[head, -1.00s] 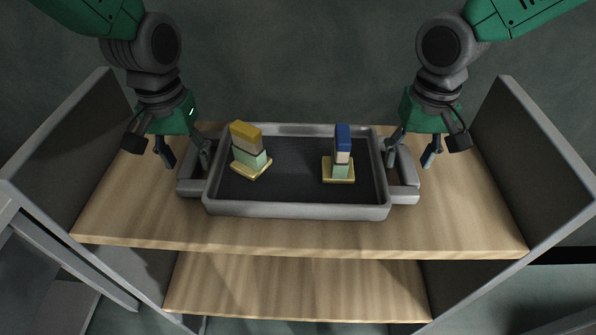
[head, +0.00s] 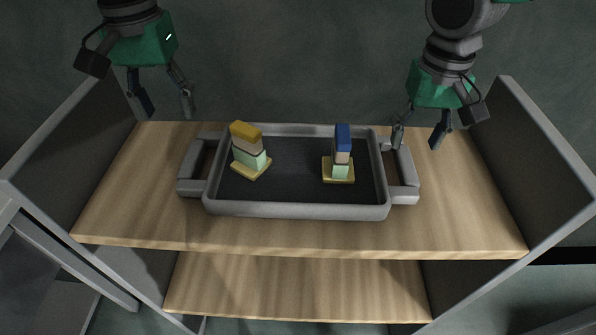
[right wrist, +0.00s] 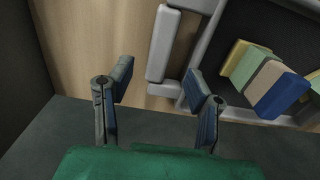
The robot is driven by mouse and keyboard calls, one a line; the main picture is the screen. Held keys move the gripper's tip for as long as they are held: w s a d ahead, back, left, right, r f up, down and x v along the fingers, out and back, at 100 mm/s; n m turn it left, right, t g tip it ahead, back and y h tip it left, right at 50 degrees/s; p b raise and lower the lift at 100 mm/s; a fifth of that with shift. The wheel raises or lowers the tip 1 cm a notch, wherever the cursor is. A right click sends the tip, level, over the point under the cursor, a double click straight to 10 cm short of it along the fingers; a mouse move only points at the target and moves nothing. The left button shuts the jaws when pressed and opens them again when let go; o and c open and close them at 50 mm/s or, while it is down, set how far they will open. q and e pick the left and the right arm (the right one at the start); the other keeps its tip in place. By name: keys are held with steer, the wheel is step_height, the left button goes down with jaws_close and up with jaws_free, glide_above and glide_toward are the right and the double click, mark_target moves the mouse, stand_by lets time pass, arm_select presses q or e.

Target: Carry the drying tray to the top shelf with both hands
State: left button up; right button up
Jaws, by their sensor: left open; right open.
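The grey drying tray (head: 297,210) rests on the wooden top shelf (head: 130,205), with a dark inner floor and a handle at each end. Two small block stacks stand in it: one yellow-topped (head: 247,147) at the left, one blue-topped (head: 342,152) at the right. My left gripper (head: 166,112) is open and empty, above and behind the tray's left handle (head: 191,172). My right gripper (head: 418,143) is open, near the back of the right handle (head: 406,176). In the right wrist view, its open fingers (right wrist: 158,105) hold nothing and one overlaps the tray's edge.
A lower wooden shelf (head: 300,288) is below and looks bare. Grey side panels (head: 70,150) stand at the left and right (head: 530,165) of the shelves. Bare wood shows around the tray on the top shelf.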

step_height(320, 180, up, 7)
steer(key=shift+r, duration=0.2)
steer(key=shift+f, duration=0.1)
stand_by(0.5)
